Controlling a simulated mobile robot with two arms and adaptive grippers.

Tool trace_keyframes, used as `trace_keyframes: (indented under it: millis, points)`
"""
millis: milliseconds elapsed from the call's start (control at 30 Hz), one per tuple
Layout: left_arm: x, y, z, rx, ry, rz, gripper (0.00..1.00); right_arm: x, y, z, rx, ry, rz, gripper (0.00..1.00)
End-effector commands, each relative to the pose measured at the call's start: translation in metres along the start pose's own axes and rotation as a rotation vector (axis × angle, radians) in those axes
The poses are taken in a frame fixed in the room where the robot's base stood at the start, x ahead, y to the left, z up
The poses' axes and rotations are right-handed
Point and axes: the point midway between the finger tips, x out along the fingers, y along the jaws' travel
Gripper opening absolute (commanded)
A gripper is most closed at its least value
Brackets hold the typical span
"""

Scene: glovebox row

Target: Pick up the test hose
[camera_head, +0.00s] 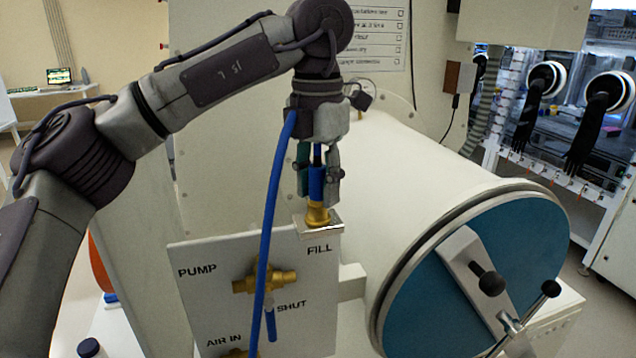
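The test hose (268,215) is a blue tube that runs from beside my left gripper's palm down across the panel and out at the bottom edge. A blue sleeved end (317,184) stands upright above a brass fitting (318,214) at the small FILL bracket (322,229). My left gripper (317,188) points straight down, with a finger on each side of the blue end, and looks shut on it. The palm hides where the hose meets this end. My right gripper is not in view.
The white panel (212,290) carries a brass valve (262,283) with a blue handle (270,324), marked PUMP and SHUT. A large white cylinder with a blue round door (470,280) and a clamp handle (510,325) stands close on the right. Black gloves (590,125) hang at the back right.

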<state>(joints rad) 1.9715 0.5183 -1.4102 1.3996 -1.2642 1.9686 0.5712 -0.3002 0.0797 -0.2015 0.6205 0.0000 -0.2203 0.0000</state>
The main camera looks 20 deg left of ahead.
Motion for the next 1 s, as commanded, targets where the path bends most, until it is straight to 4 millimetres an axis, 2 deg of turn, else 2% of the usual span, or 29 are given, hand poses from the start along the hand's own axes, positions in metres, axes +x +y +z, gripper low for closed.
trace_keyframes:
  millis: [33,167,200,533,667,767,900,1000]
  points:
    - [0.000,0.000,0.000,0.000,0.000,0.000,0.24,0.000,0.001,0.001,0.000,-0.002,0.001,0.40]
    - [0.000,0.000,0.000,0.000,0.000,0.000,0.03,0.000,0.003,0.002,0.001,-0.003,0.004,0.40]
    - [0.000,0.000,0.000,0.000,0.000,0.000,0.00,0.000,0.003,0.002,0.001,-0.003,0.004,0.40]
    - [-0.001,0.000,0.000,-0.001,0.000,0.000,0.00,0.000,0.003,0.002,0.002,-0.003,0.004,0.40]
    - [-0.007,0.000,0.001,-0.002,-0.004,0.001,0.00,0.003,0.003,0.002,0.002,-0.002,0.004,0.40]
    - [-0.017,0.000,0.001,-0.002,-0.004,0.002,0.00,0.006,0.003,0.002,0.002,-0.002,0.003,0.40]
    - [-0.044,0.000,0.001,-0.005,-0.005,0.004,0.00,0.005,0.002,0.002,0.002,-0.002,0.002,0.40]
    - [-0.055,-0.015,0.018,-0.001,0.000,0.004,0.00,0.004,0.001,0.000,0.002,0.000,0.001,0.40]
